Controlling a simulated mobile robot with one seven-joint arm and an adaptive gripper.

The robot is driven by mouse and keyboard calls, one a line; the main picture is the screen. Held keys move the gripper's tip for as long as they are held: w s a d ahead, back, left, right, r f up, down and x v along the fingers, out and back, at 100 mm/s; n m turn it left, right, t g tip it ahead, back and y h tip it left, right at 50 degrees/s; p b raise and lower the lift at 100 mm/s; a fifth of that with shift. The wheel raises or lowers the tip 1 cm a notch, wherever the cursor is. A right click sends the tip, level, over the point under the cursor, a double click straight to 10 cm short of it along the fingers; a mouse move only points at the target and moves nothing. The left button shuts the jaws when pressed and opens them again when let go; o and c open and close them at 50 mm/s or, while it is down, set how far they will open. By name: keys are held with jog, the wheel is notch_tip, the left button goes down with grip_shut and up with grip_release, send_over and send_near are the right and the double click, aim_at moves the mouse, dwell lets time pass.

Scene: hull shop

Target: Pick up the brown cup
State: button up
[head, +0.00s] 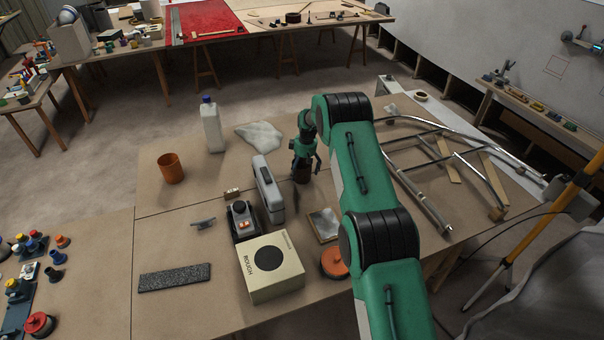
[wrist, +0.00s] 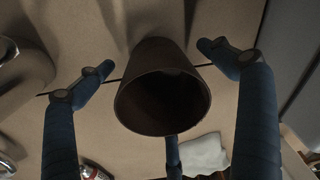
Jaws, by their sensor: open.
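The dark brown cup (head: 301,174) stands on the workbench right under my gripper (head: 304,154) in the head view, which partly hides it. In the wrist view the cup (wrist: 152,105) sits between the spread fingers, its open rim toward the camera. My gripper (wrist: 158,72) is open. Its blue fingers are on either side of the cup with visible gaps, and another finger shows below the rim. An orange-brown cup (head: 171,169) stands apart at the left of the bench.
Left of my gripper stand a grey upright case (head: 268,190), a white bottle (head: 212,127) and a crumpled cloth (head: 259,136). A box marked ROUGH (head: 270,270) is nearer. A metal tube frame (head: 430,165) lies to the right. The bench around the orange-brown cup is clear.

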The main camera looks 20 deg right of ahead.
jog(key=c, duration=1.3)
jog(key=shift+r, duration=0.2)
jog(key=shift+r, duration=1.55)
jog(key=shift+s+a+r+p, duration=0.25)
jog(key=shift+s+a, duration=0.2)
jog(key=shift+s, duration=2.1)
jog(key=shift+s+a+r+p, duration=0.2)
jog(key=shift+s+a, duration=0.25)
jog(key=shift+s, duration=2.15)
jog(key=shift+s+a+r+p, duration=0.15)
jog(key=shift+s+a+r, duration=0.25)
jog(key=shift+s, duration=2.15)
jog(key=shift+c, duration=0.2)
jog(key=shift+s+a+f, duration=0.1)
jog(key=shift+s, duration=0.05)
